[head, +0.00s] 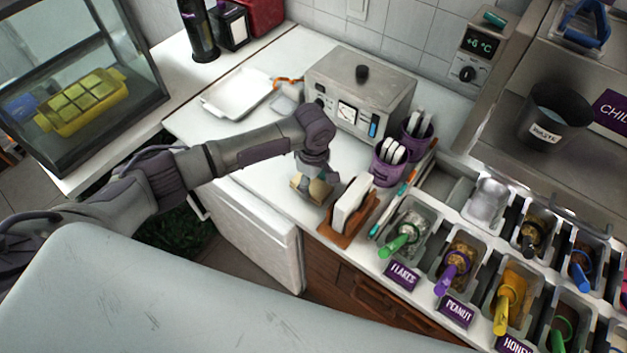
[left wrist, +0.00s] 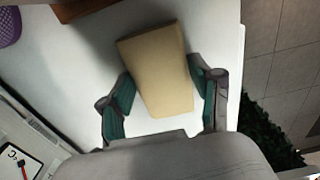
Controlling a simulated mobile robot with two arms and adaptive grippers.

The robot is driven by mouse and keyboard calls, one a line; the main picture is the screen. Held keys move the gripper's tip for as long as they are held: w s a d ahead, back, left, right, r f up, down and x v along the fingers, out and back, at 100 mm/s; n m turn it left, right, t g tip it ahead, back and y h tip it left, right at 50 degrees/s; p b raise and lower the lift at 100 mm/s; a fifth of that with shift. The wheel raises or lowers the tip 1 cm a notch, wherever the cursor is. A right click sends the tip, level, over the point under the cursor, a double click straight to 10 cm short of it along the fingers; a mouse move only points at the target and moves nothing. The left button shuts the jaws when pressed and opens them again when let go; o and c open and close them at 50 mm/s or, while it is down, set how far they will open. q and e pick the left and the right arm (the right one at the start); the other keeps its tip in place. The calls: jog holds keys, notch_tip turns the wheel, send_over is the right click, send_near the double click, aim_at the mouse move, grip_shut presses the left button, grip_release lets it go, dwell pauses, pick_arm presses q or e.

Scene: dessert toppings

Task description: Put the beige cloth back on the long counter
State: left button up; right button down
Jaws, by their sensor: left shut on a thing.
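The beige cloth (head: 319,190), a folded block, is between the fingers of my left gripper (head: 310,187), left of a brown holder with white napkins. It also shows in the left wrist view (left wrist: 157,65), with a green-padded finger on each side. My left gripper is shut on it. The white long counter (head: 262,188) lies beneath it and also shows in the left wrist view (left wrist: 215,30). I cannot tell whether the cloth touches the counter. My right gripper is not in view.
The napkin holder (head: 350,212) stands close to the right of the cloth. A grey metal box (head: 361,95) and purple cups (head: 387,168) stand behind. A white tray (head: 237,92) lies further back. Topping bins (head: 411,226) line the right. Bare counter lies left of the cloth.

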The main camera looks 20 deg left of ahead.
aim_at(313, 185)
pick_arm(q)
jog(key=o, duration=1.1)
jog(key=shift+f, duration=0.15)
notch_tip(313, 185, up, 12)
jog(key=b, duration=0.2)
jog(key=shift+r, duration=0.2)
jog(key=shift+s+f, duration=0.1)
